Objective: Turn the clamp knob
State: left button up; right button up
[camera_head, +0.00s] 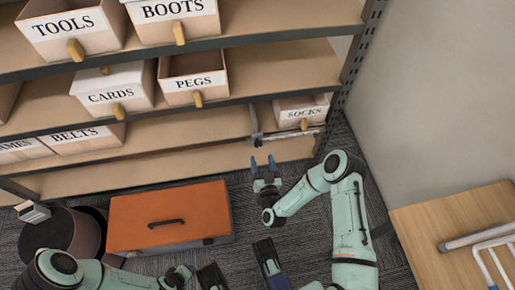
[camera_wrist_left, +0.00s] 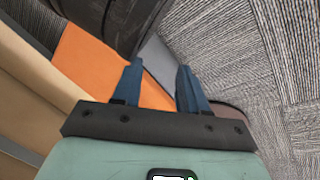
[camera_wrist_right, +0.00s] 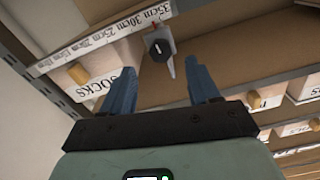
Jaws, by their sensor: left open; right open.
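The clamp (camera_head: 256,127) is a grey bar clamp on the front edge of a low shelf, left of the SOCKS bin. Its long bar (camera_wrist_right: 104,36), printed with centimetre marks, runs along the shelf edge. In the right wrist view its black round knob (camera_wrist_right: 159,50) shows between my fingertips, with a pale pointed jaw below it. My right gripper (camera_head: 263,163) is open and empty, below the clamp in the head view and apart from it; it also shows in the right wrist view (camera_wrist_right: 160,68). My left gripper (camera_wrist_left: 159,68) is open and empty, low near the orange box.
The orange box (camera_head: 170,212) with a black handle lies on the carpet, beside a dark round container (camera_head: 70,232). Labelled bins, such as PEGS (camera_head: 194,82) and SOCKS (camera_head: 302,112), fill the shelves. A wooden table (camera_head: 450,215) stands at right.

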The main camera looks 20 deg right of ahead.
aim_at(258, 146)
jog(key=b+x, duration=0.1)
jog(key=x, duration=0.5)
jog(key=shift+w+b, duration=0.3)
jog(key=shift+w, duration=0.1)
pick_arm(q)
jog(key=shift+g, duration=0.7)
jog(key=s+f, duration=0.3)
jog(key=shift+s+a+f, duration=0.15)
jog(key=shift+s+a, duration=0.15)
jog(key=shift+s, duration=0.1)
